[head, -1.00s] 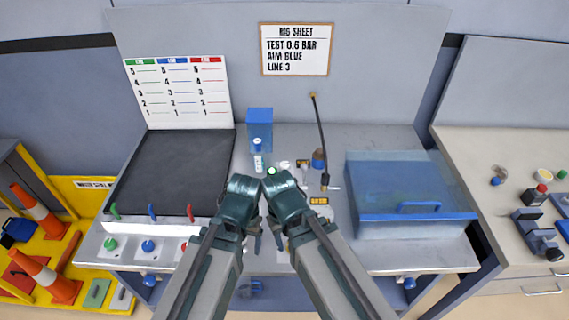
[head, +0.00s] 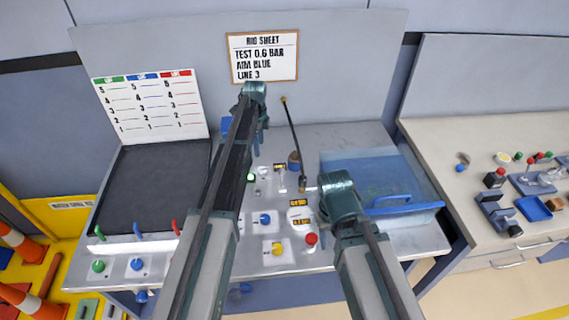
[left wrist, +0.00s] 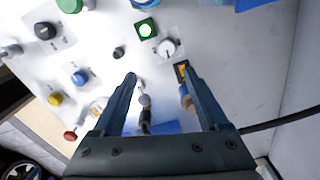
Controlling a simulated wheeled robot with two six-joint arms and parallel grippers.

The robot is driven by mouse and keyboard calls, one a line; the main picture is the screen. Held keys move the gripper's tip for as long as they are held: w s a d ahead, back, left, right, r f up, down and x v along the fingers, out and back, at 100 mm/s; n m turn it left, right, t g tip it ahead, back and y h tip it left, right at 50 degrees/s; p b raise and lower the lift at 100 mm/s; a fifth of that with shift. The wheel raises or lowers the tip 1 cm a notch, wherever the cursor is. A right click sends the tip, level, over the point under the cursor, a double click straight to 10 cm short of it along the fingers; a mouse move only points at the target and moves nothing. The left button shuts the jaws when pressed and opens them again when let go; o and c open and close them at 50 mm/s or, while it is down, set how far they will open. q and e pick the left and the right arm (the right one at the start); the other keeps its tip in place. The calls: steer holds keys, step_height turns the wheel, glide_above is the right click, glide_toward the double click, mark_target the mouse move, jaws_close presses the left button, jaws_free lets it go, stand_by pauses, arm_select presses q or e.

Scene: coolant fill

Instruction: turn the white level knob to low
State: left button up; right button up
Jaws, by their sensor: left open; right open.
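The white level knob (left wrist: 168,47) seems to be the round white one on the panel, beside a square green-framed button (left wrist: 146,29) in the left wrist view. It has a dark mark, but I cannot read its setting. In the head view my left gripper (head: 257,135) is over the panel's back. My right gripper (head: 338,195) is beside the blue lidded box, its fingers mostly hidden.
A blue knob (head: 265,218), a yellow knob (head: 277,248) and a red button (head: 311,240) stand on the panel's front. A black hose (head: 293,135) rises behind. The blue box (head: 370,180) is at right, a dark mat (head: 150,185) at left.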

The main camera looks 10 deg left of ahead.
mark_target(262, 169)
arm_select(q)
steer(key=shift+m, duration=0.4)
steer(key=f+b, duration=0.4)
steer(key=w+f+b, duration=0.1)
steer(key=f+b, duration=0.8)
steer(key=b, duration=0.1)
steer(key=shift+w+f, duration=0.2)
steer(key=shift+f, duration=0.15)
arm_select(e)
steer(key=f, duration=1.3)
steer(key=shift+d+f, duration=0.3)
steer(key=shift+f, duration=0.05)
arm_select(q)
jaws_close()
